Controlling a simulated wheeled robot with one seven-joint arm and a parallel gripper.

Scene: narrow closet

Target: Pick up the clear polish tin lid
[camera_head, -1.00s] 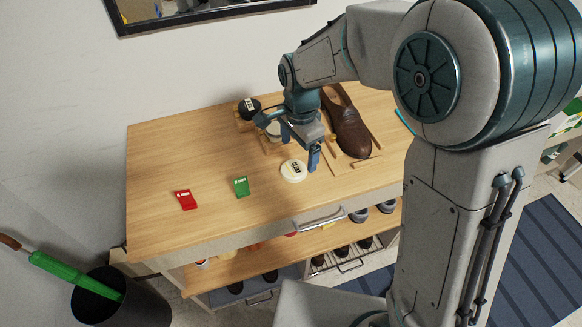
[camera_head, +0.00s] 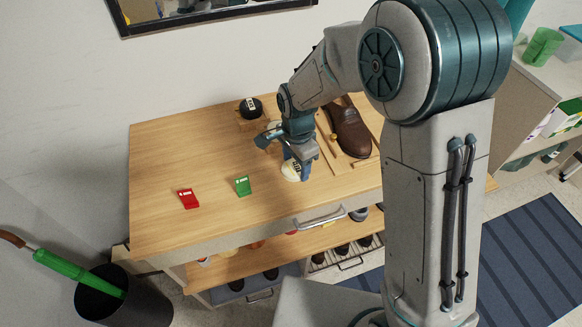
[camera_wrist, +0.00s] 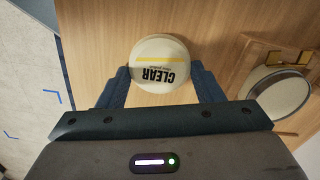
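The clear polish tin lid (camera_wrist: 160,60) is a round cream disc with a yellow stripe and the word CLEAR. It lies on the wooden top, and in the head view the lid (camera_head: 290,173) is partly hidden by my gripper (camera_head: 297,170). In the wrist view my gripper (camera_wrist: 160,78) has one finger on each side of the lid. The fingers are spread about the lid's width, with what look like thin gaps. The lid appears to rest on the surface. Exact fingertip height is hard to tell.
A round open tin (camera_wrist: 280,97) sits in a wooden holder right of the lid in the wrist view. A black tin (camera_head: 250,108) and a brown shoe (camera_head: 349,132) stand behind. Red (camera_head: 188,199) and green (camera_head: 243,186) items lie left, with bare wood around them.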

